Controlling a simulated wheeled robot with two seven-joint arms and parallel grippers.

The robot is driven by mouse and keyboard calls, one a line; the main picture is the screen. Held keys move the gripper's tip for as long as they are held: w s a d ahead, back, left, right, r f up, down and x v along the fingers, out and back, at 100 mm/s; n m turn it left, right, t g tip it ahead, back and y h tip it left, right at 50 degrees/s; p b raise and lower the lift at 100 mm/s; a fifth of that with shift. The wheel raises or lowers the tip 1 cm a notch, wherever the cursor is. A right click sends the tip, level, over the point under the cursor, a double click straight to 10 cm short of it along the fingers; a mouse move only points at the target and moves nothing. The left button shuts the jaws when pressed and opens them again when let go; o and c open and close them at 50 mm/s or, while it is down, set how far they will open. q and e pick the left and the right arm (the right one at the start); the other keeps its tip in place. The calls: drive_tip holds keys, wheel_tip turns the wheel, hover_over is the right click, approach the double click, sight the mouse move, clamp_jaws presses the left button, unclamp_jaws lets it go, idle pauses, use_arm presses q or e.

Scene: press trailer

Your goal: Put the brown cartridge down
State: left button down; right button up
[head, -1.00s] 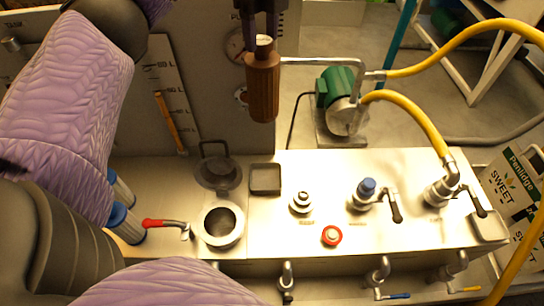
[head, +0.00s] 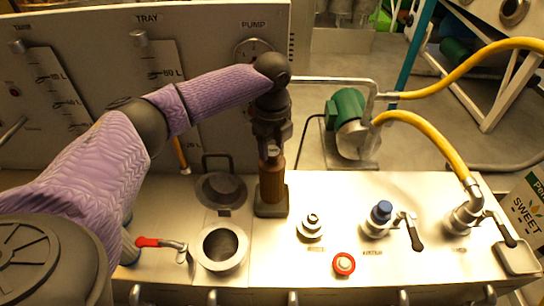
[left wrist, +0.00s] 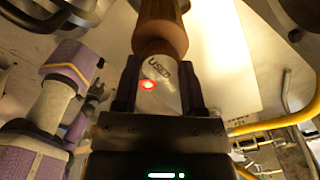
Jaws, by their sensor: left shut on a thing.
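The brown cartridge (head: 271,183) is upright in the head view, with its lower end at the dark square tray (head: 261,212) on the steel bench top. I cannot tell whether its base rests on the tray or hangs just above it. My left gripper (head: 271,146) is shut on the cartridge's pale upper end from above. In the left wrist view the gripper fingers (left wrist: 159,88) flank a white end marked "USED", and the brown body (left wrist: 160,28) extends beyond it.
Left of the tray are an open round port (head: 221,247) and a round dark lid (head: 221,188). To the right stand a steel fitting (head: 312,226), a red button (head: 344,264) and a blue-capped valve (head: 380,218). An upright panel (head: 215,60) rises behind.

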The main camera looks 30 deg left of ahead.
use_arm(q)
drive_tip(key=shift+f, duration=1.65)
drive_tip(key=shift+c, duration=0.8)
unclamp_jaws()
drive_tip(key=shift+f, duration=0.1)
wheel_tip(320, 180, up, 12)
drive_tip(key=shift+p, duration=0.4)
